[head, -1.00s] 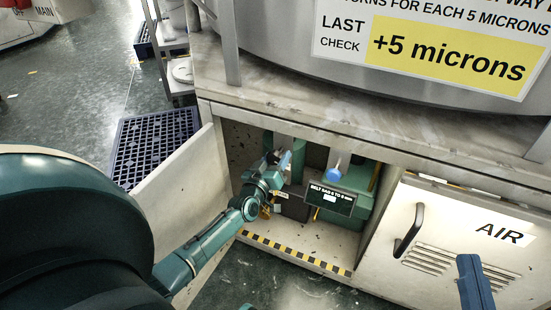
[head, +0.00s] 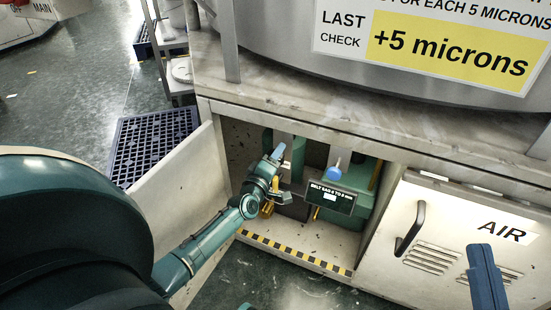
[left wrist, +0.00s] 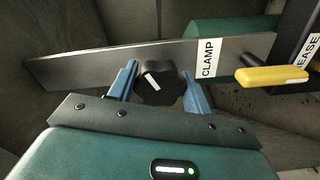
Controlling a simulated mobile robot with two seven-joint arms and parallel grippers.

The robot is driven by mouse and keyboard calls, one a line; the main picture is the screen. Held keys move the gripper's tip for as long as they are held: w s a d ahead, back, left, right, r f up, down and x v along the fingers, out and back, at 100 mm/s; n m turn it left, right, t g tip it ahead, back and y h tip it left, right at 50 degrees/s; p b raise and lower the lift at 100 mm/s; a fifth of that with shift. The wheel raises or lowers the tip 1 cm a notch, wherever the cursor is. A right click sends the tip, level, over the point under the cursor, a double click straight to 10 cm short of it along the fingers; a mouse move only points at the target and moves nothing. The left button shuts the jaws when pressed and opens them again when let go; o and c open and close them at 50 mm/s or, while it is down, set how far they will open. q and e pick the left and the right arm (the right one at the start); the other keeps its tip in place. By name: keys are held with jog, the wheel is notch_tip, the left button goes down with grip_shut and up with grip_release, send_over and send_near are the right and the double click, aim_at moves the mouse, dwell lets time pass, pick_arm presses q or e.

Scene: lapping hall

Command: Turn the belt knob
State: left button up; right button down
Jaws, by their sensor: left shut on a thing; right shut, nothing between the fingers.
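The black lobed knob (left wrist: 160,84) shows in the left wrist view, in front of a grey metal plate (left wrist: 110,66) with a CLAMP label. Its white mark slants to the upper left. My left gripper (left wrist: 158,88) is shut on it, one blue finger on each side. In the head view my left gripper (head: 277,155) reaches into the open cabinet, and I cannot make out the knob there. A sign (head: 331,196) about belt sag stands right of it. My right gripper (head: 484,275) is shut and empty, in front of the AIR door.
A yellow-handled lever (left wrist: 272,77) sticks out right of the knob, beside a partly cut-off label. The open cabinet door (head: 180,175) stands left of my left arm. A striped sill (head: 295,255) edges the opening. The AIR door (head: 450,235) is at the right.

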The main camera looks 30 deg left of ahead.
pick_arm(q)
jog(key=shift+f+n, duration=0.1)
jog(key=shift+n, duration=0.3)
pick_arm(e)
jog(key=shift+r, duration=0.1)
pick_arm(q)
jog(key=o, duration=1)
jog(key=shift+s, duration=0.1)
jog(key=shift+s, duration=0.3)
jog(key=s+p, duration=0.1)
jog(key=s, duration=0.3)
jog(key=s+d+p, duration=0.1)
jog(key=s, duration=0.3)
jog(key=s+d+p, duration=0.1)
jog(key=s+p, duration=0.1)
jog(key=s, duration=0.2)
jog(key=shift+s, duration=0.15)
pick_arm(e)
jog(key=shift+s+d+f+m+g+h, duration=0.15)
jog(key=shift+s+f+g+h, duration=0.1)
jog(key=shift+f+h, duration=0.15)
jog(key=shift+s+f+m+g+h, duration=0.1)
jog(key=shift+f+m+g+h, duration=0.05)
jog(key=shift+f+g+h, duration=0.2)
jog(key=shift+f, duration=0.3)
